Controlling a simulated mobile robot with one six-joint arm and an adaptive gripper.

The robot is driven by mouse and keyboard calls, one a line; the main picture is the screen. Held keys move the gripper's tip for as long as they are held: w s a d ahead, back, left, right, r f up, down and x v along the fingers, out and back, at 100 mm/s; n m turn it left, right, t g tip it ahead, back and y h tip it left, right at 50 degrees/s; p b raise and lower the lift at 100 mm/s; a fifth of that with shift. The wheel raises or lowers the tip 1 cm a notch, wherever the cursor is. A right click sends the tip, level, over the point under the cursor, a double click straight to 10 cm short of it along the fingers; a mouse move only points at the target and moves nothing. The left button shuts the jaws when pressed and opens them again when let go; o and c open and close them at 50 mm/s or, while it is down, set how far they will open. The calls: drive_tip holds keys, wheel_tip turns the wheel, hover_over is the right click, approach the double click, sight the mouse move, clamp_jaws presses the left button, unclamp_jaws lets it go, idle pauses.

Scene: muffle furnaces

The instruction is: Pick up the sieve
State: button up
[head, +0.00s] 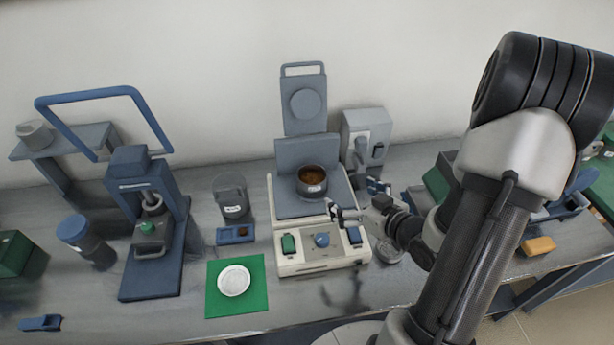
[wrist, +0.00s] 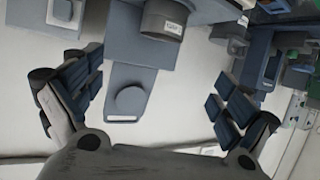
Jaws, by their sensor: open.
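A round, dark metal vessel (head: 312,181) with brown grains inside and a pale label stands upright on the grey plate of a bench machine (head: 283,208). It looks like the sieve, but I cannot read its label. It also shows at the top of the wrist view (wrist: 162,18), with the label towards my gripper. My gripper (head: 355,200) is open and empty, just right of the vessel and apart from it. In the wrist view its two fingers are spread wide (wrist: 160,72), with nothing between them touching either one.
A raised lid plate (head: 304,104) stands behind the vessel. A grey device (head: 367,130) is close on the right. A white dish (head: 234,280) lies on a green mat (head: 255,302). A grey labelled jar (head: 231,198) and a blue press (head: 132,190) stand left.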

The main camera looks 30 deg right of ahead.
sight(315, 184)
drive_tip(key=b+x, duration=0.3)
drive_tip(key=x, duration=0.5)
drive_tip(key=b+x, duration=0.3)
drive_tip(key=x, duration=0.6)
drive_tip(key=shift+a+f, duration=0.2)
drive_tip(key=shift+a, duration=0.05)
drive_tip(key=shift+s, duration=0.1)
drive_tip(key=c, duration=1.6)
